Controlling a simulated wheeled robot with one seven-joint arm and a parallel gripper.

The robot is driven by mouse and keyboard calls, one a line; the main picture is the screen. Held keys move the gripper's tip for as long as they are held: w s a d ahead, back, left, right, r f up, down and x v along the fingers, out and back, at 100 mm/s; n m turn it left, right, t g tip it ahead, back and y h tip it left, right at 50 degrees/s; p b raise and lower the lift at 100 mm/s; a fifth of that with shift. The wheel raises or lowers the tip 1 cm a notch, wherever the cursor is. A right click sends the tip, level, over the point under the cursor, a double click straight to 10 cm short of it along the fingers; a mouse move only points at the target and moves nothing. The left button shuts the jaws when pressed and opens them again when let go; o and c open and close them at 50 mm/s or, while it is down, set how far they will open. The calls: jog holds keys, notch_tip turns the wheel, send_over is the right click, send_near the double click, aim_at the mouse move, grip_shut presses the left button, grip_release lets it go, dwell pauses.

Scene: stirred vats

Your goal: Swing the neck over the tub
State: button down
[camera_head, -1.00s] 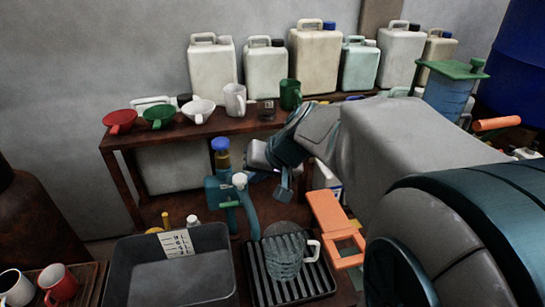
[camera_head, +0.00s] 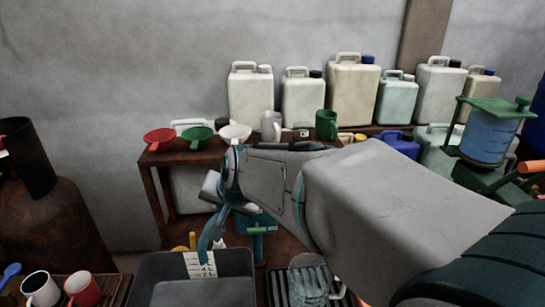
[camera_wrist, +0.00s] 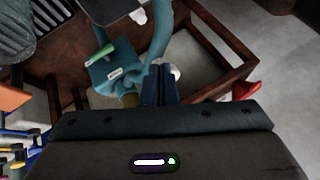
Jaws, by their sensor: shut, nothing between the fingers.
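The neck (camera_head: 211,233) is a curved teal spout on a teal tap body (camera_head: 262,240) with a green handle. In the head view its free end hangs at the back of the dark grey tub (camera_head: 240,262), over the label side. The wrist view shows the neck (camera_wrist: 163,38) curving up from the tap body (camera_wrist: 112,70). My gripper (camera_wrist: 160,72) is shut and empty, with its dark blue fingers close beside the neck; I cannot tell whether they touch. In the head view my arm hides the fingertips and part of the tap.
A ribbed drip tray (camera_head: 278,285) with a clear glass pitcher (camera_head: 308,280) stands right of the tub. Funnels and mugs line the brown shelf (camera_head: 185,158) behind, with canisters beyond. Two mugs (camera_head: 40,288) stand at the lower left, near a rusty vessel (camera_head: 60,215).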

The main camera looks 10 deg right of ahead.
jog(key=shift+w+a, duration=0.5)
jog(key=shift+a, duration=0.4)
jog(key=shift+r, duration=0.1)
jog(key=s+r+b, duration=0.1)
jog(key=s+r, duration=0.6)
jog(key=s, duration=0.2)
jog(key=shift+s+a+r, duration=0.2)
jog(key=shift+s+r, duration=0.1)
jog(key=shift+r, duration=0.1)
